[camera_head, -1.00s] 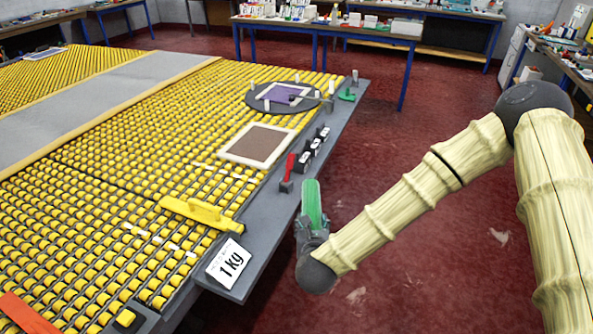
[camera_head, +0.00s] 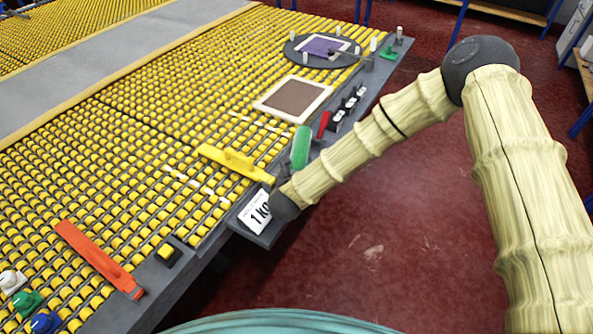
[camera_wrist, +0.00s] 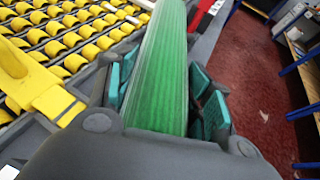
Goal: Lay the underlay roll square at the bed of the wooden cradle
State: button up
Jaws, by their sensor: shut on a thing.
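The underlay roll appears to be the long green piece (camera_head: 301,148). It stands up from my gripper (camera_head: 292,178), tilted slightly, over the grey edge of the table. In the wrist view the green roll (camera_wrist: 160,70) runs away from me between the teal pads of my gripper (camera_wrist: 163,105), which is shut on it. Its near end is hidden by the gripper body. I cannot make out a clearly wooden cradle. A yellow bar with a raised grip (camera_head: 236,162) lies on the rollers just left of my gripper.
A "1 kg" card (camera_head: 257,212) lies beside my wrist. A red-handled tool (camera_head: 324,124) and black blocks (camera_head: 349,103) line the table edge. A framed brown panel (camera_head: 293,97), a dark turntable (camera_head: 322,50) and an orange bar (camera_head: 100,259) rest on the table. The roller bed (camera_head: 130,150) has free room.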

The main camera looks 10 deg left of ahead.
jog(key=shift+w+a, duration=0.1)
jog(key=shift+a, duration=0.15)
jog(key=shift+f+p, duration=1)
jog(key=shift+f, duration=0.75)
jog(key=shift+f, duration=0.15)
jog(key=o, duration=0.9)
